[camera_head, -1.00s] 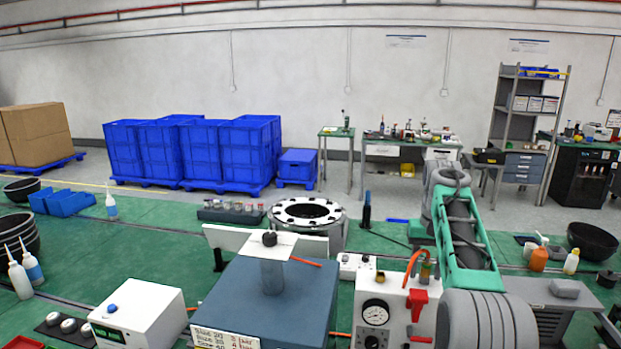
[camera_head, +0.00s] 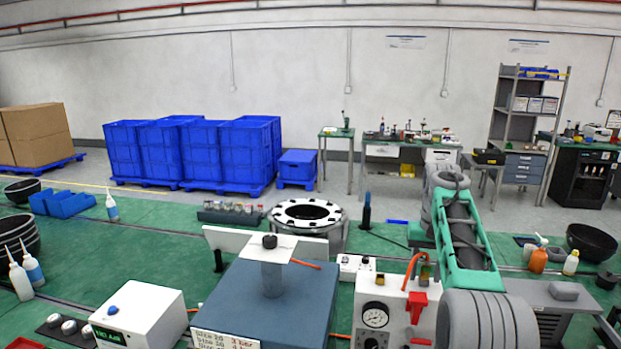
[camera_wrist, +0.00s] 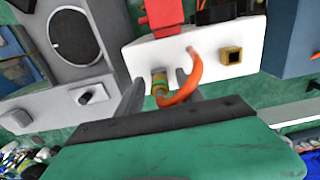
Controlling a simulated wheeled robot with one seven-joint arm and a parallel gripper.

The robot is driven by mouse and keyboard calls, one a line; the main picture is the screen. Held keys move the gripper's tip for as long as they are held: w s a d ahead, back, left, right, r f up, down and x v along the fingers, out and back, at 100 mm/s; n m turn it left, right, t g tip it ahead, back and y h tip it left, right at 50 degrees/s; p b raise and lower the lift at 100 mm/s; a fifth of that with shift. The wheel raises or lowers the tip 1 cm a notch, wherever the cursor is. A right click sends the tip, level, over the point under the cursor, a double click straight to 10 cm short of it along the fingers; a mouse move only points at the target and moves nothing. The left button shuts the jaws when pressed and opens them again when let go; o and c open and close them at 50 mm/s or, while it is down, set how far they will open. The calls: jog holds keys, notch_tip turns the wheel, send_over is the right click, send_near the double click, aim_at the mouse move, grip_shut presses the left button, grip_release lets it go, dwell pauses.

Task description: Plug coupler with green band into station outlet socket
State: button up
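The coupler with the green band (camera_wrist: 160,86) is by the edge of the white station box (camera_wrist: 200,43) in the wrist view, an orange hose (camera_wrist: 187,84) curving beside it. In the head view the coupler (camera_head: 425,271) stands at the box's top right. A square brass socket with a dark hole (camera_wrist: 232,55), apparently the station outlet, is on the same box; nothing is in it. My gripper (camera_wrist: 164,80) has its grey fingers on either side of the coupler, with gaps seeming to show. The coupler's lower end is hard to make out.
The station box carries a gauge (camera_head: 374,315) and a red valve handle (camera_head: 417,304). A blue-grey block with a post (camera_head: 272,278) stands left of it. A white display unit (camera_head: 140,312) is farther left. A ringed flange (camera_head: 307,213) stands behind.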

grip_shut()
dwell(1.2)
jog(key=o, duration=0.6)
grip_release()
jog(key=shift+o, duration=0.2)
jog(key=shift+r, duration=0.1)
jog(key=shift+r, duration=0.3)
jog(key=r, duration=0.3)
jog(key=shift+s, duration=0.2)
jog(key=s+a+r+b, duration=0.2)
jog(key=s+r+b, duration=0.4)
jog(key=s+r, duration=0.3)
jog(key=s, duration=0.4)
jog(key=shift+s+a, duration=0.2)
jog(key=shift+a, duration=0.2)
